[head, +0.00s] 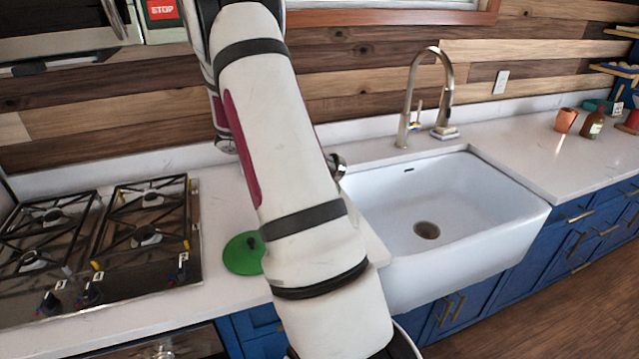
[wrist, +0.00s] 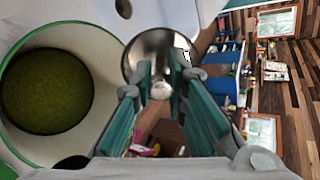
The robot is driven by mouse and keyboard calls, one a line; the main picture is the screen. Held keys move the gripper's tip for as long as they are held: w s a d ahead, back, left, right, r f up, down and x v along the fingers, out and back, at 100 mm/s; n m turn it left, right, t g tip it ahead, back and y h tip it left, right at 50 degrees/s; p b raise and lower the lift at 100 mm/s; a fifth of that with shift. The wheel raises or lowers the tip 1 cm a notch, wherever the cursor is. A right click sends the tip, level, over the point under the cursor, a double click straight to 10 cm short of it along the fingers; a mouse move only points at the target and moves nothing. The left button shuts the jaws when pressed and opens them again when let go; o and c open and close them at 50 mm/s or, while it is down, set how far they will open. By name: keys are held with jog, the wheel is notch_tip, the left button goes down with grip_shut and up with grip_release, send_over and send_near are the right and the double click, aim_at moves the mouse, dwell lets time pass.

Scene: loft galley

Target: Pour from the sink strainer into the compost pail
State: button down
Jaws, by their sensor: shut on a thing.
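In the wrist view, my gripper (wrist: 162,82) is shut on the sink strainer (wrist: 152,48), a shiny steel bowl at its fingertips. The strainer's inside is only partly visible, so I cannot tell what it holds. The compost pail (wrist: 106,60) is at the left of the wrist view, beside the strainer in the picture. It has pale walls and a green rim, and a mossy green-brown surface shows inside. In the head view, my arm hides the pail and my gripper. A small shiny metal part (head: 338,165) shows past the arm, perhaps the strainer.
A green lid-like disc (head: 243,254) lies on the counter between the gas hob (head: 112,240) and my arm. The white sink (head: 450,195) with its tall tap (head: 409,100) is to the right. A terracotta cup (head: 565,120) and a bottle (head: 594,124) stand far right.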

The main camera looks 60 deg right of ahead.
aim_at(341, 157)
jog(key=shift+s+d+r+t+y+p, duration=0.25)
jog(key=shift+s+t+y+p, duration=0.2)
jog(key=shift+p, duration=0.25)
jog(key=shift+s+d+r+t+y+p, duration=0.15)
jog(key=shift+r+t+y+p, duration=0.15)
jog(key=shift+p, duration=0.25)
jog(key=shift+d+r+t+y+p, duration=0.15)
jog(key=shift+r+y+p, duration=0.25)
jog(key=shift+p, duration=0.1)
jog(key=shift+s+d+f+t+y+p, duration=0.15)
jog(key=shift+s+d+t+y+p, duration=0.45)
jog(key=shift+p, duration=0.4)
jog(key=shift+s+d+f+t+y+p, duration=0.15)
jog(key=shift+s+d+t+y+p, duration=0.55)
jog(key=shift+p, duration=0.3)
jog(key=s+d+f+t+y+p, duration=0.1)
jog(key=s+d+f+t+y, duration=0.2)
jog(key=d+y, duration=0.1)
jog(key=shift+s+d+f, duration=0.15)
jog(key=shift+s+d, duration=0.1)
jog(key=shift+d, duration=0.25)
